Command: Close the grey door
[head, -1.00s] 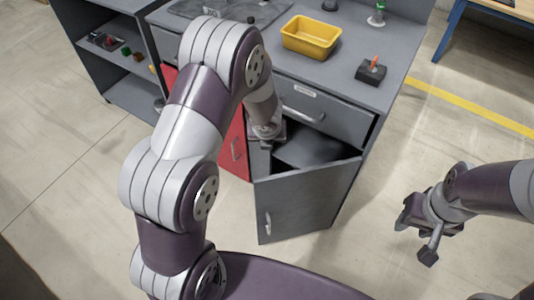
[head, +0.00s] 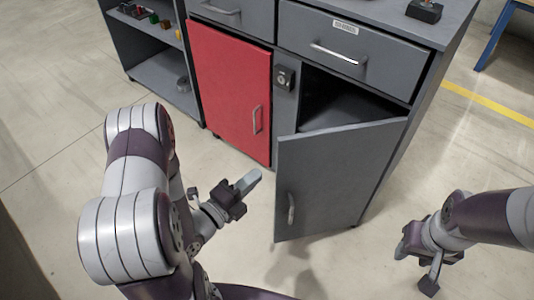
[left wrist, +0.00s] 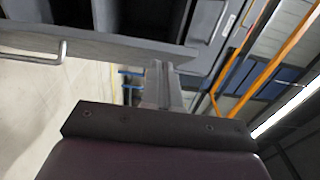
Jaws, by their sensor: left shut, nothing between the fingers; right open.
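The grey door (head: 325,182) stands partly open on the right side of the cabinet, its free edge to the left and swung out toward me. A vertical bar handle (head: 291,208) is on its face near the free edge. My left gripper (head: 250,182) is shut and empty, just left of the free edge in the head view; I cannot tell how far apart they are. In the left wrist view, the shut fingers (left wrist: 160,85) point toward the grey door (left wrist: 110,47), which lies across the view. My right gripper (head: 415,268) is open and empty above the floor at the right.
A red door (head: 232,90) is shut left of the opening. A lock plate (head: 285,77) is on the post between the doors. A grey drawer (head: 345,50) is shut above. Open shelves (head: 155,65) stand at the left. The floor in front is clear.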

